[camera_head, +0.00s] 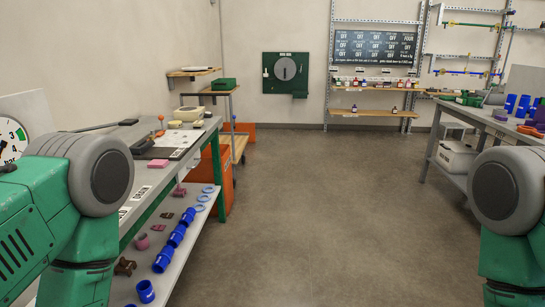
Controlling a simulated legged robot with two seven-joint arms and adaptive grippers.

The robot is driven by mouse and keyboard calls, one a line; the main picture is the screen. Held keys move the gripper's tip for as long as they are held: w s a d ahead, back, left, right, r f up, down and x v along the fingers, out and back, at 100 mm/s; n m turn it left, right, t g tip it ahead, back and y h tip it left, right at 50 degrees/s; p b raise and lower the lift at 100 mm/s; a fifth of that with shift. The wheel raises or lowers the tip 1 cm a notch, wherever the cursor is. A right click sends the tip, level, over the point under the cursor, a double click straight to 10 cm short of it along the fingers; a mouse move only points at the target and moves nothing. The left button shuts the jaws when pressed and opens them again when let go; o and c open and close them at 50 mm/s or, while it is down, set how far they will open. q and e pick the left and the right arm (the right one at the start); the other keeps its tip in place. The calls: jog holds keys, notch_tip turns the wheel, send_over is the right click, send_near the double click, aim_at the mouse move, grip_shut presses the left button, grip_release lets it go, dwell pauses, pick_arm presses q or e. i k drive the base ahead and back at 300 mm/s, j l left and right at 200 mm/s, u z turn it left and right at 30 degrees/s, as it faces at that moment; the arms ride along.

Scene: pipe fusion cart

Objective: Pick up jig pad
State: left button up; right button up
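I cannot tell for certain which object is the jig pad. A small pink block (158,163) lies on the grey top of the cart (143,196) at the left. On the lower shelf (205,222) of that cart are a pink piece (179,192) and another pinkish piece (143,241). My green arms show at the left and right edges of the head view. Both grippers are out of view, so what they hold is not shown.
The lower shelf also holds several blue pipe couplings (177,236), blue rings (201,198) and brown parts (125,267). An orange cabinet (222,180) stands behind the cart. A second workbench (455,166) is at the right. The floor (315,220) between is clear.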

aim_at(199, 124)
jog(key=i+u, duration=0.2)
jog(key=i, duration=0.3)
jog(key=i+l+u, duration=0.2)
jog(key=i, duration=0.3)
jog(key=i+l+u, duration=0.2)
jog(key=i, duration=0.3)
jog(key=i+l+u, duration=0.2)
jog(key=i, duration=0.25)
jog(key=l, duration=0.1)
